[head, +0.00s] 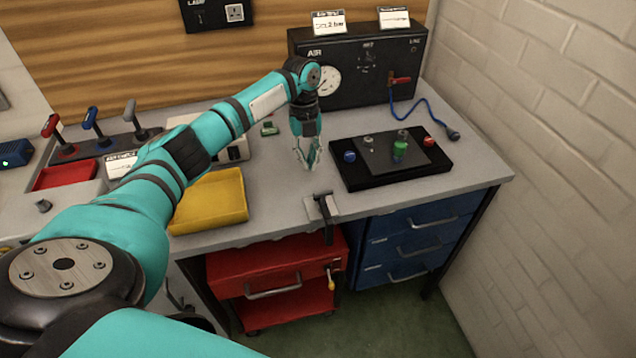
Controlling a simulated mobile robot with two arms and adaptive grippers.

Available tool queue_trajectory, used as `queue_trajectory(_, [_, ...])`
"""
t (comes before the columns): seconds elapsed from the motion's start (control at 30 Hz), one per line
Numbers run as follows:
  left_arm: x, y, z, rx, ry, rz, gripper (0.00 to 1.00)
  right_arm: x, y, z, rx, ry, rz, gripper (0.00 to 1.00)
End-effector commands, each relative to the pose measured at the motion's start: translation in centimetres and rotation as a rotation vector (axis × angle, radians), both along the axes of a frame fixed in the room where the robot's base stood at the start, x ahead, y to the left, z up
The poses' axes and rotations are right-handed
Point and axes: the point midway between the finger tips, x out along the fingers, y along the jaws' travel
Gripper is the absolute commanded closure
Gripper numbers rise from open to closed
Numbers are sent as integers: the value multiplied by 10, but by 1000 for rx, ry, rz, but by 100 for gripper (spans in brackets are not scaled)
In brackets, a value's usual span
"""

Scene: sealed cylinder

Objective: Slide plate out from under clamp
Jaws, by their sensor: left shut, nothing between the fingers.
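A black clamp (325,205) sits at the front edge of the bench, its dark lower part hanging down in front of the edge. A small pale plate (309,213) lies flat under the clamp on the bench top, partly covered by it. My left gripper (310,167) points down over the bench, behind the clamp and apart from it and the plate. It is shut and empty. My right gripper is out of view.
A black base (439,175) with coloured knobs and a green piece stands right of my left gripper. A yellow tray (240,217) lies to the left. The black AIR panel (360,80) stands behind. Some bare bench surrounds the clamp.

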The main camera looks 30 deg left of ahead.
Motion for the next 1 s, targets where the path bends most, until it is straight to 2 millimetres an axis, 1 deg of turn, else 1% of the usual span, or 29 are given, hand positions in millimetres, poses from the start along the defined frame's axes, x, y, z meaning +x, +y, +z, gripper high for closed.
queue_trajectory(0.03, [-8,-7,4,1,2,-5,100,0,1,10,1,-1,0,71])
queue_trajectory(0.2, [-31,-34,5,0,4,-7,100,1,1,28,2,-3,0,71])
queue_trajectory(0.3, [-44,-50,4,-2,4,-5,100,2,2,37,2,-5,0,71])
queue_trajectory(0.43, [-57,-65,3,-1,3,-4,100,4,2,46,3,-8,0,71])
queue_trajectory(0.57, [-57,-65,-6,1,4,0,100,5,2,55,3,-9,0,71])
queue_trajectory(0.6, [-57,-65,-13,0,4,0,100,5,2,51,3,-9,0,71])
queue_trajectory(0.63, [-57,-65,-15,0,5,0,100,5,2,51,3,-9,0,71])
queue_trajectory(1.0, [-59,-63,-21,6,12,1,100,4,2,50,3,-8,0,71])
